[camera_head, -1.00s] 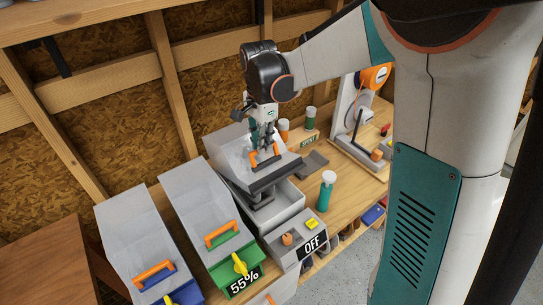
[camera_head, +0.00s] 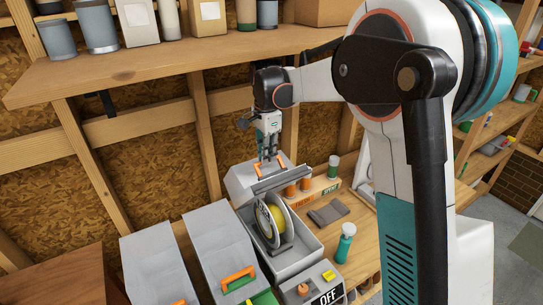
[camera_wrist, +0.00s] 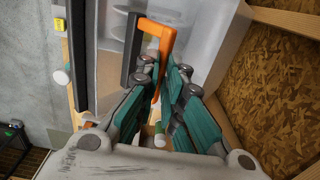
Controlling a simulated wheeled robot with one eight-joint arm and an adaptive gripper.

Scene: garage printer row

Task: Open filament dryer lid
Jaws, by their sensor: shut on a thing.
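The lid is raised and tilted back, and a yellow filament spool (camera_head: 264,220) shows inside the body. My gripper (camera_head: 270,156) is shut on the orange handle at the lid's front edge. In the wrist view, the teal fingers of my gripper (camera_wrist: 168,92) close around the handle (camera_wrist: 155,38), partly hiding it.
Two closed dryers (camera_head: 158,262) (camera_head: 220,238) stand to the left. A control box reading OFF (camera_head: 312,288), a teal bottle (camera_head: 345,243) and a flat grey piece (camera_head: 328,213) are at the right. A wooden shelf (camera_head: 190,70) with containers runs above.

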